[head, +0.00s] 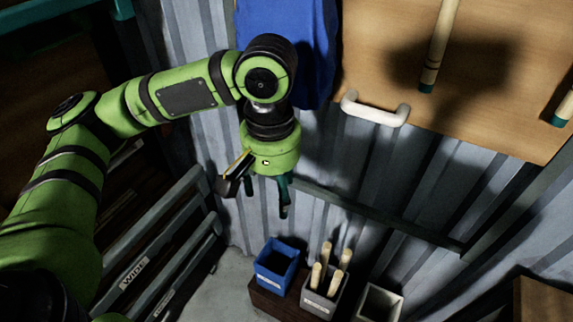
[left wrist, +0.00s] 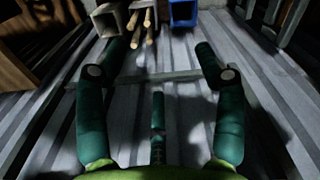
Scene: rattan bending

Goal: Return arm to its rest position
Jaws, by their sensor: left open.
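My left arm (head: 190,90), green with black joints, reaches in from the left in the head view. Its gripper (head: 267,202) hangs in front of the corrugated wall, fingers pointing down, above and apart from the bins. In the left wrist view the dark green fingers (left wrist: 162,55) are spread, with nothing between them. My right gripper is not in view.
Below stand a blue bin (head: 276,269), a grey bin (head: 319,304) holding several pale sticks, and an open pale box (head: 380,303). A wooden board (head: 480,80) with a white handle (head: 374,109) is at upper right. A blue cloth (head: 300,45) hangs behind the arm. Slatted racks (head: 160,250) stand left.

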